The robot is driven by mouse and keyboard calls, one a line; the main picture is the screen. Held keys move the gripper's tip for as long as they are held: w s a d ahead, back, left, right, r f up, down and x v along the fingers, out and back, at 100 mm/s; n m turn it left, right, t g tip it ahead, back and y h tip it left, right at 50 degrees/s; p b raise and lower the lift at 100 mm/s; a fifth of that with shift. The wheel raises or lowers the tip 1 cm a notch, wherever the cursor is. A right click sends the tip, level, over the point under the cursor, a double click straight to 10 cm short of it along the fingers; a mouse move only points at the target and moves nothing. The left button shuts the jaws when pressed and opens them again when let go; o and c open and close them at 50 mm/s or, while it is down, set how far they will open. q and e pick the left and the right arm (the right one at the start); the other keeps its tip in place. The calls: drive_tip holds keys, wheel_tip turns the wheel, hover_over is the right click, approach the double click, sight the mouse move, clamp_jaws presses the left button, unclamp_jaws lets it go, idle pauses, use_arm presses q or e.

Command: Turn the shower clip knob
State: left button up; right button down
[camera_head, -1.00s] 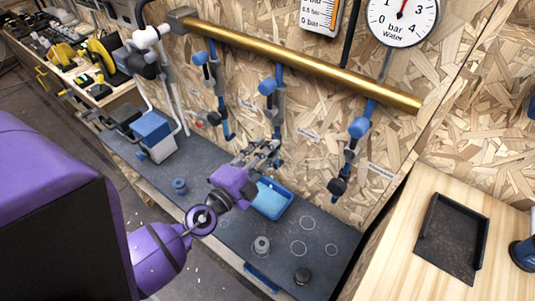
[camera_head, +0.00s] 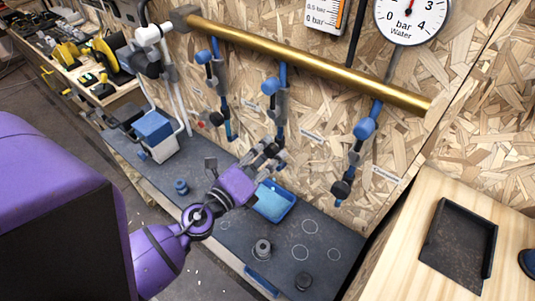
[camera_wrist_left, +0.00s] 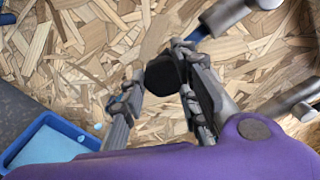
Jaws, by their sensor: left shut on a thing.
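My left gripper (camera_head: 272,153) is at the lower end of the middle blue-and-grey pipe drop (camera_head: 280,110) in the head view. In the left wrist view, my left gripper (camera_wrist_left: 155,95) has its two fingers on either side of a dark faceted knob (camera_wrist_left: 162,75) and is shut on it. In the head view the fingers mostly hide this knob. The drop's upper blue knob (camera_head: 270,86) is clear of the gripper. The wall labels are too small to read, so I cannot tell which drop is the shower one. My right gripper is not in view.
Similar drops hang left (camera_head: 222,90) and right (camera_head: 354,150) under a brass pipe (camera_head: 310,62). A blue tray (camera_head: 274,202) sits on the dark bench below. A grey weight-like object (camera_head: 262,249) stands nearer. A wooden table with a black tray (camera_head: 456,245) is at right.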

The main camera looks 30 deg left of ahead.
use_arm(q)
drive_tip(key=m, duration=0.3)
drive_tip(key=shift+s+a+f+m, duration=0.1)
drive_tip(key=shift+a+f+m, duration=0.05)
drive_tip(key=shift+f+m, duration=0.15)
drive_tip(key=shift+r+m+p, duration=0.1)
drive_tip(key=shift+m+p, duration=0.25)
drive_tip(key=shift+m, duration=1.55)
drive_tip(key=shift+a, duration=0.1)
drive_tip(key=o, duration=1.1)
drive_tip(key=shift+c, duration=0.2)
drive_tip(key=shift+r, duration=0.15)
drive_tip(key=shift+r, duration=0.1)
drive_tip(key=s+a, duration=0.1)
drive_tip(key=s, duration=1.1)
drive_tip(key=shift+a, duration=0.3)
